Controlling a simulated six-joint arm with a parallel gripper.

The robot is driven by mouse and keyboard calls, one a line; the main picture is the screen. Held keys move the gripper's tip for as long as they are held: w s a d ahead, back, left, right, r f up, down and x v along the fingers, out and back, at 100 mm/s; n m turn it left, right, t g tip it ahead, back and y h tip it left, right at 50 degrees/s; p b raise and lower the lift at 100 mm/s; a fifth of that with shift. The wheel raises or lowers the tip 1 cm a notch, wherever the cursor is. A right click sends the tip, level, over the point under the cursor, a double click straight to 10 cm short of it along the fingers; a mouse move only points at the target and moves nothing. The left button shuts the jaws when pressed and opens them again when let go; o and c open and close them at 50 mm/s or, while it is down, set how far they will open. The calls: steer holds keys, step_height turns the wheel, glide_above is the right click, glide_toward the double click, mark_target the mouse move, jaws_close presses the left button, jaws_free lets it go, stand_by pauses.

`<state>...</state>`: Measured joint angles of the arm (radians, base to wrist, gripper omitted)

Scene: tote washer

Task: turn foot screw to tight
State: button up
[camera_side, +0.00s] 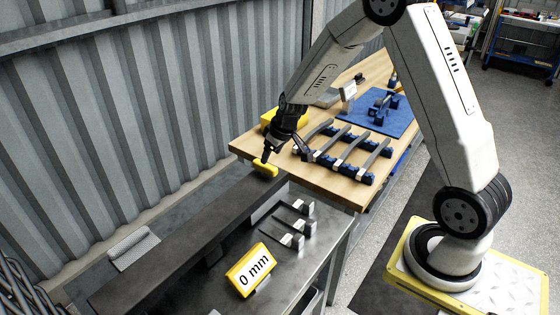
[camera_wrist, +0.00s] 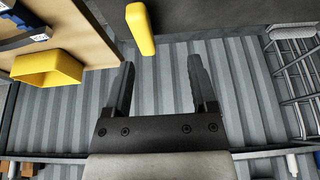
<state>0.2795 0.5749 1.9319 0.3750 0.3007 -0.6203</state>
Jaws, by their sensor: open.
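A yellow rounded bar (camera_side: 265,169), which may be the handle of the foot screw, sits at the far end of a long dark beam (camera_side: 190,235). No other part that I can name as the foot screw shows. My gripper (camera_side: 267,154) is just above the bar in the side view, pointing down. In the wrist view my gripper (camera_wrist: 160,62) is open and empty, its two dark fingers apart. The yellow bar (camera_wrist: 140,28) shows past the fingertips, nearer the left finger. I cannot tell whether a finger touches it.
A yellow sign (camera_side: 250,270) reads "0 mm" on the metal bench beside several small clamps (camera_side: 296,220). A wooden table (camera_side: 330,188) holds a rack of dark bars, a blue mat (camera_side: 378,112) and a yellow bin (camera_wrist: 48,68). A corrugated wall (camera_side: 150,110) stands behind the beam.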

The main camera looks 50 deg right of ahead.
mark_target(265, 166)
steer(key=w+d, duration=0.1)
steer(key=w+d+f, duration=0.1)
steer(key=shift+d+f, duration=0.25)
steer(key=shift+d, duration=0.05)
steer(key=shift+w+f, duration=0.1)
steer(key=shift+x, duration=3.7)
jaws_close()
